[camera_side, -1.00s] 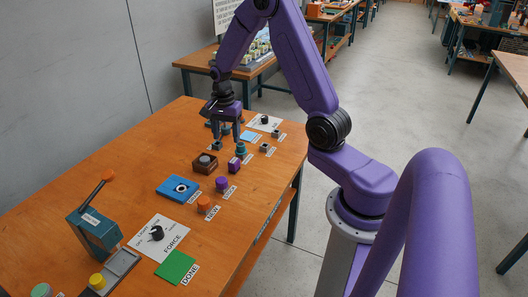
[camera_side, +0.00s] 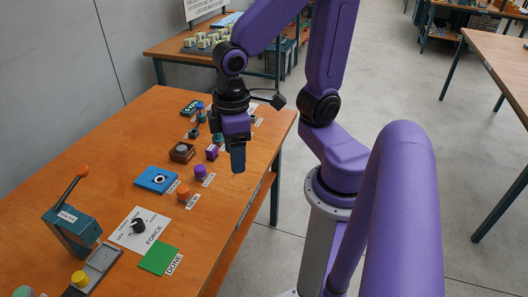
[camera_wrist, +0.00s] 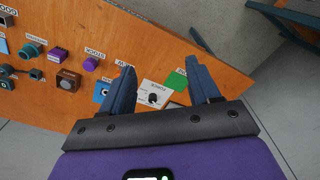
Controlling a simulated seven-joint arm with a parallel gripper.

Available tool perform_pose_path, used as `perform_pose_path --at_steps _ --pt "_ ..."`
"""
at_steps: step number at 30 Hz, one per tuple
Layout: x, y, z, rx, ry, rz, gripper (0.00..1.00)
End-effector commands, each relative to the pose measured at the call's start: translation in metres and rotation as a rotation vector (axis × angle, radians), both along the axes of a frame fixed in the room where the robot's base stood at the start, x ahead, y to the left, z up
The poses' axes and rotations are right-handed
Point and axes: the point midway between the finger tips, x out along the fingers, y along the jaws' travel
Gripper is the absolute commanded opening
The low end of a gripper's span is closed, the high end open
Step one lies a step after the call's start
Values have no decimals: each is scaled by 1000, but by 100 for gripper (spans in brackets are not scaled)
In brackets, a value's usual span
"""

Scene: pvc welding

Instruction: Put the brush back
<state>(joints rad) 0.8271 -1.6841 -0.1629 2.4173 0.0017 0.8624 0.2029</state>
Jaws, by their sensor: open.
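My gripper (camera_side: 238,163) is over the right edge of the orange workbench (camera_side: 60,155), pointing down, clear of the labelled items. In the wrist view its two fingers (camera_wrist: 160,64) stand apart with nothing between them. I cannot identify the brush for certain. A small upright item with a blue top (camera_side: 200,108) stands at the far end of the bench, with a small dark item (camera_side: 195,131) near it. A teal piece (camera_side: 217,139) is partly hidden by my gripper; it shows in the wrist view (camera_wrist: 30,50).
A brown block (camera_side: 182,153), purple block (camera_side: 212,152), blue plate (camera_side: 156,180), purple knob (camera_side: 200,171) and orange knob (camera_side: 183,194) sit along the bench. A force dial panel (camera_side: 139,230), green pad (camera_side: 159,258) and lever machine (camera_side: 72,230) are nearer.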

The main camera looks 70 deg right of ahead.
Motion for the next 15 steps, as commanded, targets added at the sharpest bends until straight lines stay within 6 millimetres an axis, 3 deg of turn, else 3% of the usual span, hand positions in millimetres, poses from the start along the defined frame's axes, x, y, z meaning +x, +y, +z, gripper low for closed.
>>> perform_pose_path --at_steps 3,6,15 --pt "-32 -1 5 3 -6 210 61" --pt "-49 -3 6 3 -7 337 61" --pt "-64 -7 7 1 -8 450 61"
